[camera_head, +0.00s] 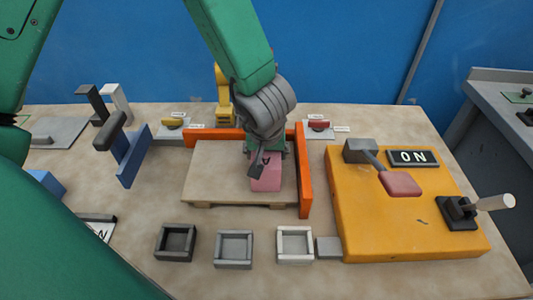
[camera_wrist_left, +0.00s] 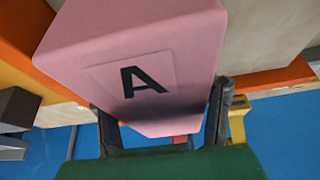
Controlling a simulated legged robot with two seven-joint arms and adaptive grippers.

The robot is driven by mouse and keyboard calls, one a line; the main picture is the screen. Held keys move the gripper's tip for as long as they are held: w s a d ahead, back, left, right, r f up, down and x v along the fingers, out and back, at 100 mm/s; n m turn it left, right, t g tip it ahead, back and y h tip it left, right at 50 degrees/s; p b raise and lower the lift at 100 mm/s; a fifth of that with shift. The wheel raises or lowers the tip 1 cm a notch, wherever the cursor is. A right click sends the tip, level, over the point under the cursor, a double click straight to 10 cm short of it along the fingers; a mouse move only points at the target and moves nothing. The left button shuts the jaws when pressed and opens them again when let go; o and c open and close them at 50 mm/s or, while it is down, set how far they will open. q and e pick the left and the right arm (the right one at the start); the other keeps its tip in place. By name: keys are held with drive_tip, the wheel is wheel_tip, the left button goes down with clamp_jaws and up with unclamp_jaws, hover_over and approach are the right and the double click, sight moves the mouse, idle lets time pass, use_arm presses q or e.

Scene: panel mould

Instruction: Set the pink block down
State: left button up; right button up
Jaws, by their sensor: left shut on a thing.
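The pink block (camera_head: 266,178) is in the head view at the right part of the wooden board (camera_head: 218,177). My left gripper (camera_head: 262,160) points down and is shut on the block from above. In the left wrist view the pink block (camera_wrist_left: 140,60) fills the upper middle, with a black letter A on its face, between the two fingers (camera_wrist_left: 165,125). The block's lower edge is at or just over the board; I cannot tell whether it touches. My right gripper is not in view.
An orange fence (camera_head: 304,175) bounds the board's right side and back. Three small open trays, black (camera_head: 162,243), grey (camera_head: 219,249) and white (camera_head: 280,244), stand in front. A yellow panel (camera_head: 350,220) with a lever and ON sign is at right.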

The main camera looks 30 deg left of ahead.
use_arm(q)
drive_tip(key=shift+w+d, duration=0.1)
drive_tip(key=shift+d, duration=0.2)
drive_tip(key=o, duration=1.7)
drive_tip(key=shift+d, duration=0.15)
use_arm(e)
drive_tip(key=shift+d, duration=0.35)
use_arm(q)
drive_tip(key=shift+r, duration=0.25)
drive_tip(key=p+v, duration=0.4)
drive_tip(key=v, duration=0.7)
drive_tip(key=shift+r+p, duration=0.2)
drive_tip(key=shift+p, duration=0.15)
drive_tip(key=shift+r, duration=0.15)
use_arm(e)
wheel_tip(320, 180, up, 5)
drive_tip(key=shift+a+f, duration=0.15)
